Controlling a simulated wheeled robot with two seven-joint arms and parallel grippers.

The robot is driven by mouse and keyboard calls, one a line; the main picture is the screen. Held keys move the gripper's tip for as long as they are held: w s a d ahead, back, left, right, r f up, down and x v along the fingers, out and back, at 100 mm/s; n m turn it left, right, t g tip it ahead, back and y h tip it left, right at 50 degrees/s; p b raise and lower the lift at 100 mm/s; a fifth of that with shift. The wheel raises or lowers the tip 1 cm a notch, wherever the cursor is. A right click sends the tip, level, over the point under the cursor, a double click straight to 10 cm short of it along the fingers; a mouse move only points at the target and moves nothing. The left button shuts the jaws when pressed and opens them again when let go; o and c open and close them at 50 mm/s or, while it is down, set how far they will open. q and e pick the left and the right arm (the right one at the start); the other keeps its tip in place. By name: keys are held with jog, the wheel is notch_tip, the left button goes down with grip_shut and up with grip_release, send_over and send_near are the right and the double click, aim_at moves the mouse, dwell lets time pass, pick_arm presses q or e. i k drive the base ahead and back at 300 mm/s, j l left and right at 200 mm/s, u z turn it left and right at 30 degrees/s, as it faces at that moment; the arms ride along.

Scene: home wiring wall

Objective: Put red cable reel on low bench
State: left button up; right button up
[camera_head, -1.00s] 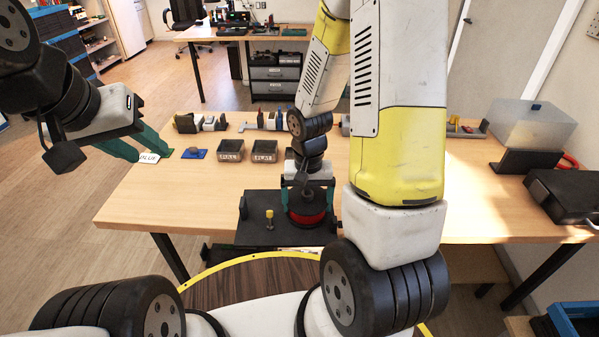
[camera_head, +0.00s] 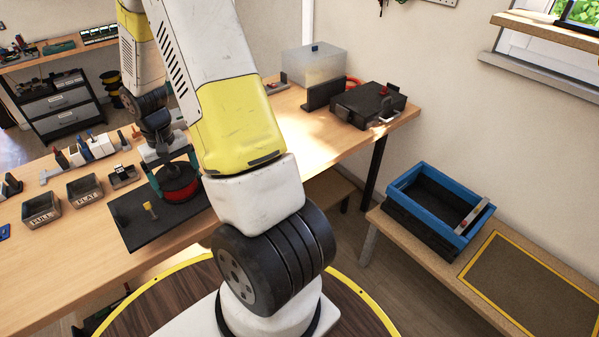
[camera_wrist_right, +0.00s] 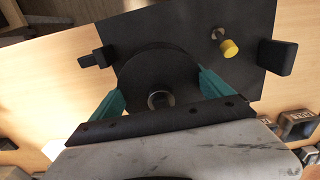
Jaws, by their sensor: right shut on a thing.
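The red cable reel (camera_head: 182,192) is at the black board on the wooden table, with a dark top and red winding. My right gripper (camera_head: 173,176) is shut on it, one teal finger on each side. In the right wrist view the reel's dark round flange (camera_wrist_right: 150,68) sits between the teal fingers of the gripper (camera_wrist_right: 160,92). I cannot tell whether the reel touches the board. The low bench (camera_head: 392,232) stands at the right along the wall. My left gripper is not in view.
The black board (camera_head: 135,232) carries a yellow-topped peg (camera_head: 151,210). The low bench holds a blue crate (camera_head: 409,181) and a bare yellow-edged mat (camera_head: 535,285). A black case (camera_head: 367,105) and a clear bin (camera_head: 313,66) stand at the table's right end. Floor separates table and bench.

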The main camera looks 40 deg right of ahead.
aim_at(519, 297)
jog(key=l+z, duration=0.1)
jog(key=z, duration=0.35)
jog(key=k+l+z, duration=0.1)
jog(key=z, duration=0.4)
jog(key=l+z, duration=0.15)
jog(key=z, duration=0.3)
jog(key=l+z, duration=0.15)
jog(key=z, duration=0.3)
jog(key=l+z, duration=0.2)
jog(key=l, duration=0.25)
jog(key=i+l+z, duration=0.15)
jog(key=l, duration=0.25)
jog(key=l+z, duration=0.2)
jog(key=l, duration=0.2)
jog(key=i+l+z, duration=0.2)
jog(key=l, duration=0.2)
